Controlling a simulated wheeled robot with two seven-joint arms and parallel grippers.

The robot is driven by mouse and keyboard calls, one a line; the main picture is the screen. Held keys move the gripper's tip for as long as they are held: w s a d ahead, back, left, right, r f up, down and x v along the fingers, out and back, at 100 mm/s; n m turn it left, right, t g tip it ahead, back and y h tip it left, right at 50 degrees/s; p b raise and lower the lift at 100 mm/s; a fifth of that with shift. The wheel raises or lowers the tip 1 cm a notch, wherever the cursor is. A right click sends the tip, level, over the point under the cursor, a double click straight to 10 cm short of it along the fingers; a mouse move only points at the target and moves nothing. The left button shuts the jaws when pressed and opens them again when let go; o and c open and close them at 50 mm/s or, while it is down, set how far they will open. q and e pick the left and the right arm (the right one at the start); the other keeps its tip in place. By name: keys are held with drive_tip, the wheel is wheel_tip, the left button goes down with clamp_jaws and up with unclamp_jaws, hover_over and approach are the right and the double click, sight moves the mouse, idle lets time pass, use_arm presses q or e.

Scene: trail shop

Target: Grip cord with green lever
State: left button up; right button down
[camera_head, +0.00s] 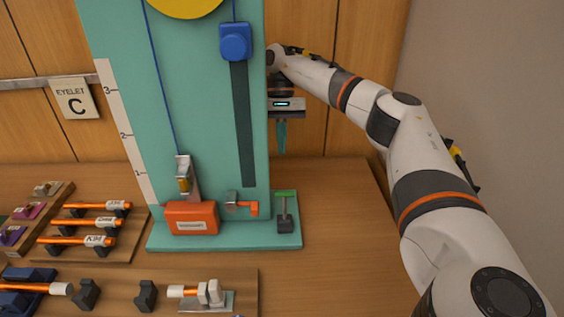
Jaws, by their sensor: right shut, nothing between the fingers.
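The green lever (285,193) is a short green bar on a dark stem, upright at the right end of the teal stand's base (272,234). The blue cord (164,95) runs down the left part of the teal panel (195,85) to a small metal clamp (184,172) above an orange block. Another stretch of blue cord goes down to a blue block (235,41) at the panel's upper right. My right gripper (281,150) points down beside the panel's right edge, above the green lever and apart from it. It is shut and empty. My left gripper is out of view.
Racks of orange rods (88,223) stand at the left, with a wooden board (238,287) in front. The table right of the stand (340,220) is clear.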

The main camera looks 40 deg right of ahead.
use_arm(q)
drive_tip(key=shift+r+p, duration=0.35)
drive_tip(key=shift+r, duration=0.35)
use_arm(e)
drive_tip(key=v, duration=0.2)
drive_tip(key=shift+w+d+r, duration=0.1)
drive_tip(key=shift+r, duration=0.15)
drive_tip(key=shift+f, duration=0.1)
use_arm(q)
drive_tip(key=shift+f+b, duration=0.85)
use_arm(e)
drive_tip(key=shift+w+d+f, duration=1.45)
drive_tip(key=shift+w+f, duration=0.1)
drive_tip(key=shift+f, duration=0.15)
